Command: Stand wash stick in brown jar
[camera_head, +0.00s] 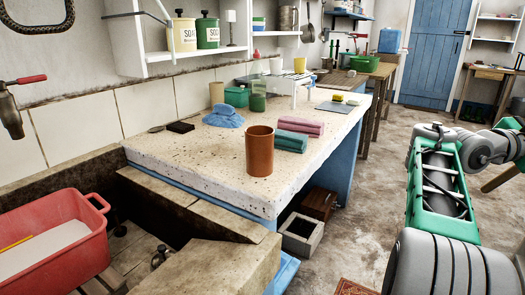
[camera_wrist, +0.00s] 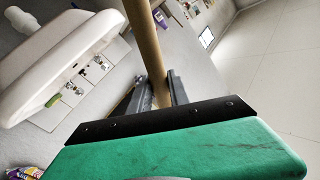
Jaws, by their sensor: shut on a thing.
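The brown jar (camera_head: 260,152) stands upright on the pale speckled counter, near its front edge, in the head view. Its inside is mostly hidden. My gripper (camera_wrist: 159,92) is shut on the wooden wash stick (camera_wrist: 142,35) in the wrist view; the stick runs up between the dark fingers and out of the top of the picture. In the head view, a short piece of the stick (camera_head: 500,179) shows at the right edge, beside my arm, far right of the jar. The gripper itself is out of that view.
Rolled pink (camera_head: 300,125) and teal towels (camera_head: 284,141) lie right behind the jar. A blue cloth (camera_head: 224,117) and a dark block (camera_head: 180,127) lie to its left. A red basin (camera_head: 55,250) is at the lower left. The floor (camera_head: 370,170) between counter and arm is clear.

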